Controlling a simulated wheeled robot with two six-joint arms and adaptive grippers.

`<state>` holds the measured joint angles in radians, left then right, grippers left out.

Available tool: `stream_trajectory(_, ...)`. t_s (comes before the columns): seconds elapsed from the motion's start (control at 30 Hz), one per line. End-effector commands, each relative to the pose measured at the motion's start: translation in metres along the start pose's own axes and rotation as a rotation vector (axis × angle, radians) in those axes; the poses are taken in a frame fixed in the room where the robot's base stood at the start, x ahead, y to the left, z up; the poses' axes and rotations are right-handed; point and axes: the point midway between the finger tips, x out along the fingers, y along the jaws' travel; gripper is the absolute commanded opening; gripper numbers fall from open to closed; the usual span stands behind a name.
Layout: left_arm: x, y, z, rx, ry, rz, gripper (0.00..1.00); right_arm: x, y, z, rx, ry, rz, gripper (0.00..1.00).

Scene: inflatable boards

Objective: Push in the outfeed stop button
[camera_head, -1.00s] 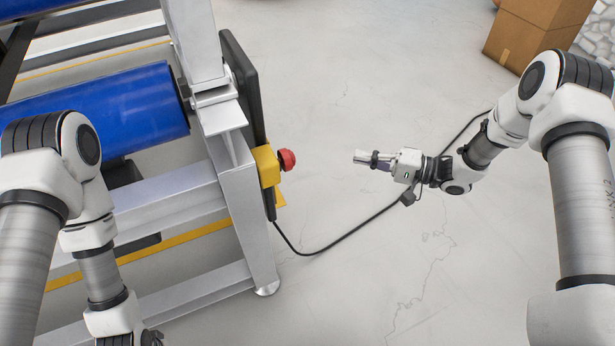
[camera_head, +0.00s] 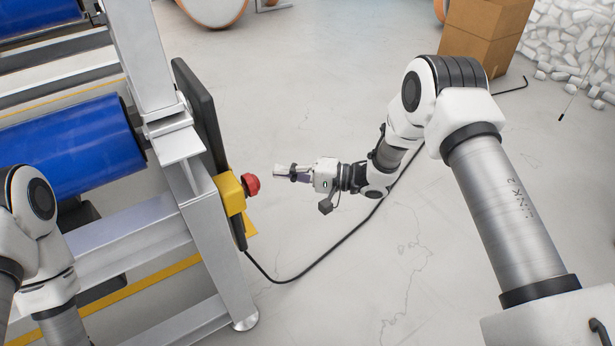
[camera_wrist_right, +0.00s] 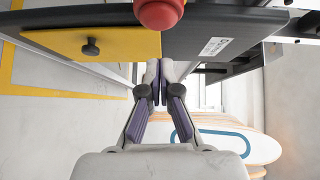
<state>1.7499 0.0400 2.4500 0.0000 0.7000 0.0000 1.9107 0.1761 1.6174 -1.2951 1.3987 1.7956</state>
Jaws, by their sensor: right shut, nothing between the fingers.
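The red stop button (camera_head: 251,185) sticks out to the right from a yellow box (camera_head: 231,194) on the conveyor frame's end post. In the right wrist view the red button (camera_wrist_right: 160,12) is at the top edge, partly cut off, beyond the fingertips, with the yellow box (camera_wrist_right: 85,42) beside it. My right gripper (camera_head: 279,171) is shut and empty, pointing left at the button's side with a small gap between them. It also shows in the right wrist view (camera_wrist_right: 157,90), fingers together. My left gripper is out of view; only part of my left arm shows at the left edge.
The conveyor frame (camera_head: 207,235) with blue rollers (camera_head: 75,148) fills the left side. A black cable (camera_head: 335,245) runs from the post across the floor. A cardboard box (camera_head: 484,35) stands at the back right.

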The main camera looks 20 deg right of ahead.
Motion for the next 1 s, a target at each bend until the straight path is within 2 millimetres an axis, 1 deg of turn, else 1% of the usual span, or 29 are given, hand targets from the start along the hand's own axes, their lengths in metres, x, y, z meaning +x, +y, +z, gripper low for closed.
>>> stream_trajectory(0.03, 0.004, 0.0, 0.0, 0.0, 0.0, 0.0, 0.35, 0.006, 0.002, 0.009, 0.002, -0.005, 0.002, 0.0)
stream_trajectory(0.2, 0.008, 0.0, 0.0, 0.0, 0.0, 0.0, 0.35, 0.021, 0.001, 0.024, 0.003, -0.003, 0.002, 0.0)
stream_trajectory(0.6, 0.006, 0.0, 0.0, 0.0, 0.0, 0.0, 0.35, 0.024, -0.001, 0.027, 0.002, -0.001, 0.001, 0.0)
stream_trajectory(0.77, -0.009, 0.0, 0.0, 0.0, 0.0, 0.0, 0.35, 0.036, -0.005, 0.039, 0.004, -0.005, 0.003, 0.0)
stream_trajectory(0.83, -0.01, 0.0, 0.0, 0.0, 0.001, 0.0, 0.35, 0.04, -0.002, 0.043, 0.003, -0.005, 0.003, 0.0)
stream_trajectory(1.0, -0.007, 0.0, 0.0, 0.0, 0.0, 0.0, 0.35, 0.04, 0.0, 0.044, 0.002, -0.01, 0.003, 0.0)
